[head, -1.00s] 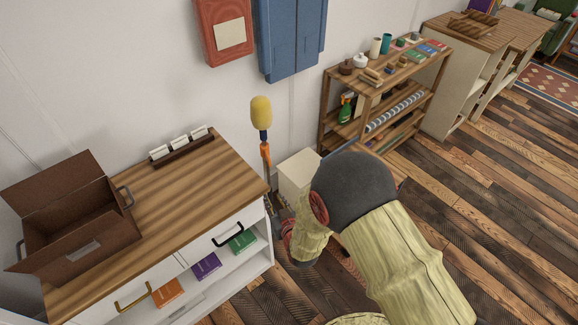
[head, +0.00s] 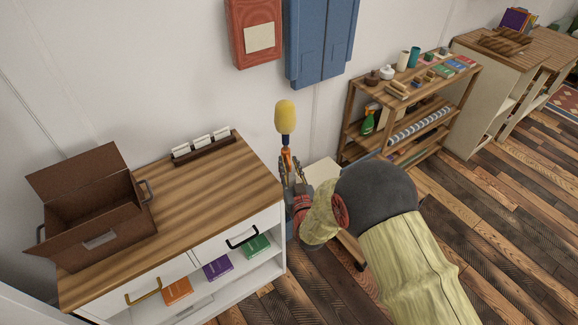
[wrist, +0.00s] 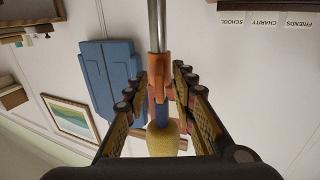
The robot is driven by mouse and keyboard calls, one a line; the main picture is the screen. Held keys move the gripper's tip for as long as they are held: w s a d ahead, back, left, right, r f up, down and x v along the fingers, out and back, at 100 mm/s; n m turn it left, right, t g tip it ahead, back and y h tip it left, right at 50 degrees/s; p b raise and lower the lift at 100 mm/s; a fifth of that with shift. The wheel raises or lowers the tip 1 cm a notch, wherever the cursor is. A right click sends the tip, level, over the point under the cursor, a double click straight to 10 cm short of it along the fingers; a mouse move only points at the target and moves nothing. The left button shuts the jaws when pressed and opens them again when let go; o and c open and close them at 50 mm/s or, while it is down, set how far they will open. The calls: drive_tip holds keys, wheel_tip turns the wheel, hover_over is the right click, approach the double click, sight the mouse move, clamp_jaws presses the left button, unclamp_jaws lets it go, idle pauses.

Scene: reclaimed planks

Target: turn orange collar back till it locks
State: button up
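Below the head are a dark blue section and the orange collar (head: 287,156). In the wrist view the pole looks upside down, with the collar (wrist: 159,73) between the metal shaft (wrist: 156,25) and the blue section (wrist: 162,113). My gripper (head: 291,168) is at the collar's height or just below it. In the wrist view my gripper (wrist: 160,78) has its fingers apart on both sides of the collar, with gaps showing. Contact is not visible.
A wood-topped white cabinet (head: 190,205) is left of the pole, bearing a brown open box (head: 95,220) and a card rack (head: 203,146). A pale box (head: 322,172) and a wooden shelf (head: 350,130) stand right. Red and blue wall cabinets (head: 322,45) hang above.

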drive_tip(key=shift+w, duration=0.2)
drive_tip(key=shift+c, duration=0.8)
clamp_jaws()
